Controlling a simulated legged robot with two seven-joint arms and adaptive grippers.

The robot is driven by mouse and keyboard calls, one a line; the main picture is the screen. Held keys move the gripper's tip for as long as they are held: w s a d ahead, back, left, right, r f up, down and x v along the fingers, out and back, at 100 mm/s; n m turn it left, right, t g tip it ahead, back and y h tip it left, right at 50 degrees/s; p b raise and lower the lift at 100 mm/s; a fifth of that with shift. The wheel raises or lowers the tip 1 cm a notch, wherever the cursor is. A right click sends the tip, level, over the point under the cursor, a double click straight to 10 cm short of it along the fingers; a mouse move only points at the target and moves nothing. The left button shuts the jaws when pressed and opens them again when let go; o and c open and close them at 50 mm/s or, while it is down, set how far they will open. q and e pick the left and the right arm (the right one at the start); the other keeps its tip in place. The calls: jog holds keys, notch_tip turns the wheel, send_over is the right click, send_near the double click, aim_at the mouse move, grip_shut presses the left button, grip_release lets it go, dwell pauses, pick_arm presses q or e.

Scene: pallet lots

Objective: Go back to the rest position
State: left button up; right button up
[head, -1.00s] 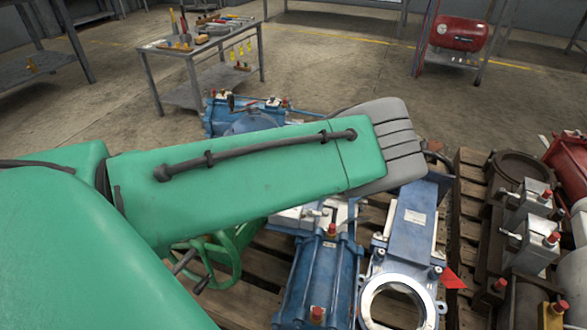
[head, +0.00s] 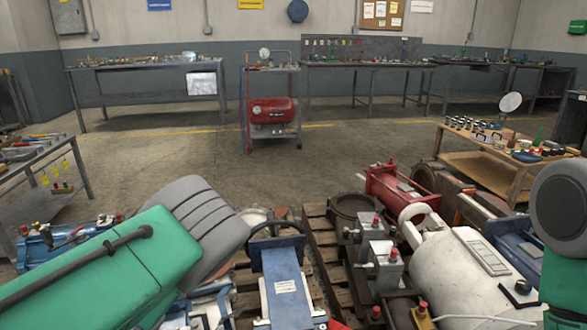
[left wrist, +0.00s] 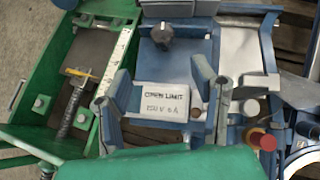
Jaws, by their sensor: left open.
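My left arm (head: 120,262), green with a grey ribbed joint, comes in from the left in the head view; its gripper is hidden there. Nothing shows held between the fingers. I cannot tell whether they touch the part. My right arm (head: 563,215) shows at the right edge in the head view. Its gripper is out of view.
Wooden pallets (head: 322,253) bear blue valves (head: 284,287), a red cylinder (head: 398,190) and a white tank (head: 462,272) close in front. A wooden bench (head: 482,164) stands at the right, a tool table (head: 45,165) at the left.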

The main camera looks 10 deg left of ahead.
pick_arm(q)
jog(key=s+d+f+n+g+h, duration=0.1)
jog(key=s+d+f+n+g, duration=0.1)
jog(key=s+n, duration=0.6)
jog(key=s+d+f+n+g+h, duration=0.1)
jog(key=s+d+f+n+g, duration=0.1)
jog(key=s+n, duration=0.5)
jog(key=s+d+r+n+g+h, duration=0.2)
jog(key=s+d+r+n+h, duration=0.15)
jog(key=s+d+n, duration=1.15)
notch_tip(320, 180, up, 17)
jog(key=s+a+m+p, duration=0.1)
jog(key=a+m+p, duration=0.1)
jog(key=p, duration=1.6)
jog(key=shift+s+a+m, duration=0.15)
jog(key=shift+a+m, duration=0.1)
jog(key=shift+m, duration=0.35)
